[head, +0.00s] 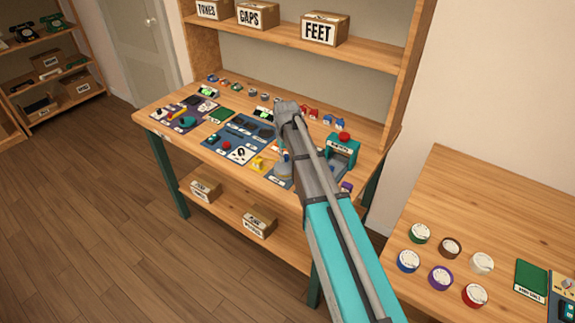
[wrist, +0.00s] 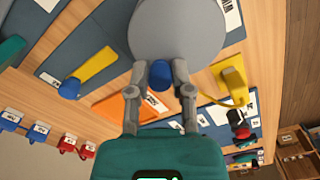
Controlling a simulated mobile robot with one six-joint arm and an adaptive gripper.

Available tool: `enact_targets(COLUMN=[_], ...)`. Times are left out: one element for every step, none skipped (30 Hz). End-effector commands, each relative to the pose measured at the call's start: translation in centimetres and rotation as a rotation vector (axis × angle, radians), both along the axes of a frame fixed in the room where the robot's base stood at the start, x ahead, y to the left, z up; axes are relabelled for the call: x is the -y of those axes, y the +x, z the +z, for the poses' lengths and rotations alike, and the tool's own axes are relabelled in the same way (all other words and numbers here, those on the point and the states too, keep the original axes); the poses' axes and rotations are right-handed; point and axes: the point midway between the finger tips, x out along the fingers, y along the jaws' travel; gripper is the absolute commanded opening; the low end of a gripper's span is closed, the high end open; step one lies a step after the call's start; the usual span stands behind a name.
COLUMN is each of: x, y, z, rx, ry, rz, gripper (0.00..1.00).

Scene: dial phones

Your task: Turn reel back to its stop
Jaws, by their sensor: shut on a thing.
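A large grey disc (wrist: 178,28), apparently the reel, fills the top middle of the wrist view. A blue knob (wrist: 160,75) stands at its near edge. My gripper (wrist: 158,70) has one finger on each side of this knob and is shut on it. In the head view a grey round part (head: 283,170) shows on the workbench beside my arm, which hides my fingers there. I cannot make out a stop or a mark on the reel.
A yellow lever (wrist: 97,66) with a blue end lies left of the disc, and a yellow block (wrist: 230,80) with a yellow cord stands to its right. An orange plate (wrist: 118,106) is close by. In the head view, a teal stand (head: 342,152) with a red top is right of my arm.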

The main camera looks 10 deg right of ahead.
Motion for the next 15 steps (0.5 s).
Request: enact_targets(x=[-0.19, -0.27, -0.37, -0.45, -0.52, -0.59, -0.62, -0.63, -0.64, -0.64, -0.63, -0.62, -0.61, -0.61, -0.60], y=[-0.02, 0.00, 0.04, 0.07, 0.09, 0.11, 0.11, 0.12, 0.13, 0.13, 0.13, 0.14, 0.16, 0.16, 0.16], z=[0.01, 0.02, 0.02, 0.02, 0.02, 0.02, 0.02, 0.02, 0.02, 0.02, 0.02, 0.02, 0.02, 0.02, 0.02], rx=[-0.001, -0.001, -0.001, -0.001, -0.001, -0.001, -0.001, -0.001, 0.000, 0.000, 0.000, 0.000, 0.000, 0.000, 0.000], ry=[0.002, 0.002, 0.002, 0.002, 0.002, 0.001, 0.001, 0.001, 0.001, 0.001, 0.001, 0.001, 0.001, 0.001, 0.000], rz=[0.001, 0.001, 0.001, 0.001, 0.000, 0.000, 0.000, 0.000, 0.000, 0.000, 0.000, 0.000, 0.000, 0.000, 0.000], gripper=[0.15, 0.15, 0.15, 0.15, 0.15, 0.15, 0.15, 0.15, 0.15, 0.15, 0.15, 0.15, 0.15, 0.15, 0.15])
